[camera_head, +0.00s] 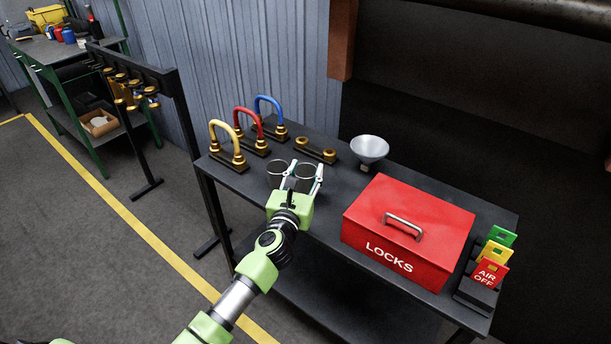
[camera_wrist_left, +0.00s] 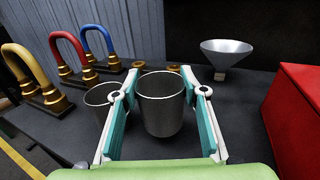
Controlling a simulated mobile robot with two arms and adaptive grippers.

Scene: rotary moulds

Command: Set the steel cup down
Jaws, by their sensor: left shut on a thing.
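My left gripper (camera_head: 302,176) is over the front left part of the black table, with its fingers pointing toward the back. It is shut on a steel cup (camera_wrist_left: 160,112), one finger on each side of the cup. The cup is upright and looks empty. I cannot tell whether its base touches the table top. A second, similar cup (camera_wrist_left: 102,96) stands just left of the left finger, partly hidden by it. Both cups look small and dark in the head view, the second one (camera_head: 277,173) on the left. My right gripper is not in view.
Yellow, red and blue shackles (camera_head: 227,147) stand on bases at the table's back left. A brass-ringed holder (camera_head: 316,150) and a steel funnel (camera_head: 369,149) are behind the gripper. A red LOCKS box (camera_head: 408,226) stands to the right, with coloured tags (camera_head: 490,262) beyond it.

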